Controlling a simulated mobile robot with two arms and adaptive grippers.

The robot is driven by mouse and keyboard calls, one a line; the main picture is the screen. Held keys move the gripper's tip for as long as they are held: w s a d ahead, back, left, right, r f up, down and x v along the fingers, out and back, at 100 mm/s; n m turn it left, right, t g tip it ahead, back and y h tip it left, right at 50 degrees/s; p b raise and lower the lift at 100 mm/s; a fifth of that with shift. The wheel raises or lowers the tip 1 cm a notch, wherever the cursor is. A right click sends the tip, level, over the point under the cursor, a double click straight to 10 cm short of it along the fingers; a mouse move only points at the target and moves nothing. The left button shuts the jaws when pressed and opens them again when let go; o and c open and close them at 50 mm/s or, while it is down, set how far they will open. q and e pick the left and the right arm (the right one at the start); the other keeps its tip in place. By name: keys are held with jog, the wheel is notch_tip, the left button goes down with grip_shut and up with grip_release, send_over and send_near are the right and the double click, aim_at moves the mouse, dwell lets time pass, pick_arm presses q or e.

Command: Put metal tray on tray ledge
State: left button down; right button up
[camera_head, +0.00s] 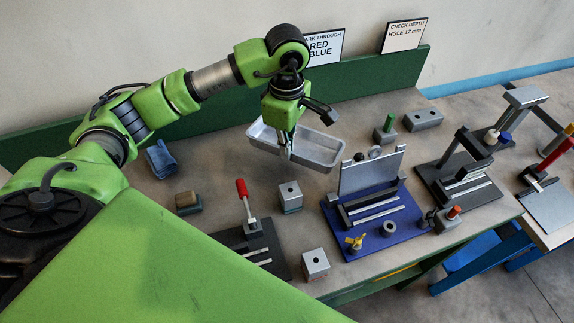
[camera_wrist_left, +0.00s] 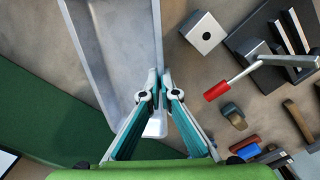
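The metal tray (camera_head: 318,148) is a shallow grey rectangular pan with raised walls, over the back middle of the workbench in the head view. It fills the upper left of the left wrist view (camera_wrist_left: 120,50). My left gripper (camera_head: 287,152) comes down at the tray's near wall. In the left wrist view its two fingertips (camera_wrist_left: 158,82) are close together with the tray's wall between them. I cannot tell whether the tray touches the bench. I cannot single out the tray ledge in these frames. My right gripper is not in view.
A green backboard (camera_head: 372,80) runs along the bench's rear, with two signs above. A red-handled clamp (camera_head: 243,190), a grey block (camera_head: 290,197) and a blue-based fixture (camera_head: 405,222) stand in front of the tray. A blue item (camera_head: 160,160) lies at left.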

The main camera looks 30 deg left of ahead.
pick_arm(q)
notch_tip(320, 180, up, 10)
jog(key=shift+r+b, duration=0.2)
jog(key=shift+b, duration=0.25)
